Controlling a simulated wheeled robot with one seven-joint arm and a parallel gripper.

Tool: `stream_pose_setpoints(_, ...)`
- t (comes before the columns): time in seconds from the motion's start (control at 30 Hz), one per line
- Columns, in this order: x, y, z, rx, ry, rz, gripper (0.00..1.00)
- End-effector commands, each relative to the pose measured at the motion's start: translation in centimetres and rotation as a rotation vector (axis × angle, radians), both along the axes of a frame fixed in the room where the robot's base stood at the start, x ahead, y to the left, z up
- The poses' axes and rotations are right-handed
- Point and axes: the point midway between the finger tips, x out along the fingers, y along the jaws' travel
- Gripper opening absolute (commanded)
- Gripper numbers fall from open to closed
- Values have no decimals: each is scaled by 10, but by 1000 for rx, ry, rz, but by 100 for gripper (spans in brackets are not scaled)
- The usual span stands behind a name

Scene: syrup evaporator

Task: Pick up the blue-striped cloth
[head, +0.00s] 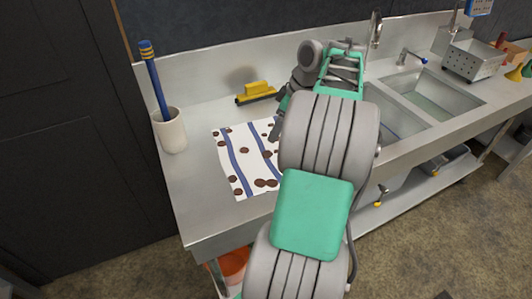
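The blue-striped cloth (233,160) lies flat on the steel counter left of my arm. It is white with blue stripes and several dark brown spots. Its right part is hidden behind my arm. My gripper (277,127) is partly seen beyond the arm's large grey joint, near the cloth's upper right edge. One dark finger shows there; the rest is hidden, so I cannot tell whether it is open or touches the cloth.
A white cup (170,131) holding a blue-handled tool (154,80) stands left of the cloth. A yellow squeegee (257,92) lies behind it. Sink basins (436,95) and a perforated metal box (470,61) are on the right. The counter's front left (200,215) is clear.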

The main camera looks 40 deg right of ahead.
Motion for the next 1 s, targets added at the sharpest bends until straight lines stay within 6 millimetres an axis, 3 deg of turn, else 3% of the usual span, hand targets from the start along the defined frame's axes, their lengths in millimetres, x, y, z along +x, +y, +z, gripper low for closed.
stream_pose_setpoints(0.5, 26, 12, -81, 0, -1, -3, 73)
stream_pose_setpoints(1.0, 30, 14, -88, 0, 0, -4, 73)
